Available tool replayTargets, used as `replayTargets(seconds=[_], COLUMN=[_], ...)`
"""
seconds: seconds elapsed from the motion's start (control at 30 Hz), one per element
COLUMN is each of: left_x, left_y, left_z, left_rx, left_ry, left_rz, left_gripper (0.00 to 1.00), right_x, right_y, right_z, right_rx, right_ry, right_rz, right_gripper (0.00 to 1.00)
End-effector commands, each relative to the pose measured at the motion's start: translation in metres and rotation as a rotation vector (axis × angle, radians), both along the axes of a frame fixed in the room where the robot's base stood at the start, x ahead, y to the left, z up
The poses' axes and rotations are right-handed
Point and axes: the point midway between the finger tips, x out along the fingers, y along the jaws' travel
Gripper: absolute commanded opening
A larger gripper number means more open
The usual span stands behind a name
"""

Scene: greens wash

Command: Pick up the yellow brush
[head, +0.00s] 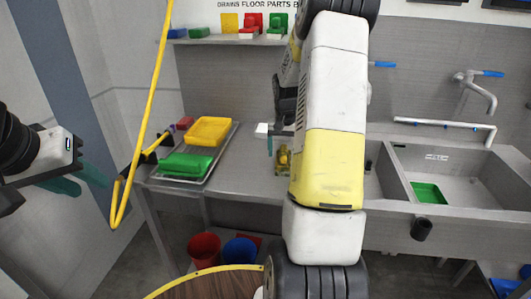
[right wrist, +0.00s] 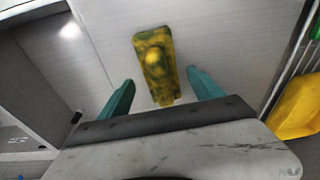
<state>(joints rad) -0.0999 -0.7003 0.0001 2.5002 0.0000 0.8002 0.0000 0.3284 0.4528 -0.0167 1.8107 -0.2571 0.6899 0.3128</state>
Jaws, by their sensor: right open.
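The yellow brush (head: 283,160) lies on the steel counter, just left of the sink and partly hidden behind my right arm. The right wrist view shows the brush (right wrist: 155,62) as a yellow block with dark green smears, its near end between the fingertips. My right gripper (right wrist: 160,80) is open, with a teal finger on each side of the brush and visible gaps to it. In the head view my right gripper (head: 271,145) is mostly hidden by its own arm. My left gripper (head: 78,180) is at the far left, with its teal fingers apart and empty.
The sink (head: 470,180) is at right with a green item. Red (head: 204,250) and blue (head: 240,250) buckets stand below.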

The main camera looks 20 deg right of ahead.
Motion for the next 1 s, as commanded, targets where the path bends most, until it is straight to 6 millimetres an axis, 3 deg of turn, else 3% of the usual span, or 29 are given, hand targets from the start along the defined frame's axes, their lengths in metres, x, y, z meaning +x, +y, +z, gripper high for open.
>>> replayTargets(seconds=[0.2,0.5,0.87,1.0], left_x=[0.000,0.000,0.000,0.000], left_y=[0.000,0.000,0.000,0.000], left_z=[0.000,0.000,0.000,0.000], left_rx=[0.000,0.000,0.000,0.000], left_ry=[0.000,0.000,0.000,0.000], left_rz=[0.000,0.000,0.000,0.000], left_gripper=[0.36,0.36,0.36,0.36], right_x=[0.004,0.005,0.005,0.005], right_y=[0.000,0.000,0.000,0.000], right_z=[-0.031,-0.036,-0.035,-0.035], right_rx=[0.001,0.000,0.001,0.000], right_ry=[0.002,-0.001,0.000,-0.001], right_rz=[0.001,0.000,0.000,0.000], right_gripper=[0.75,0.75,0.06,0.03])
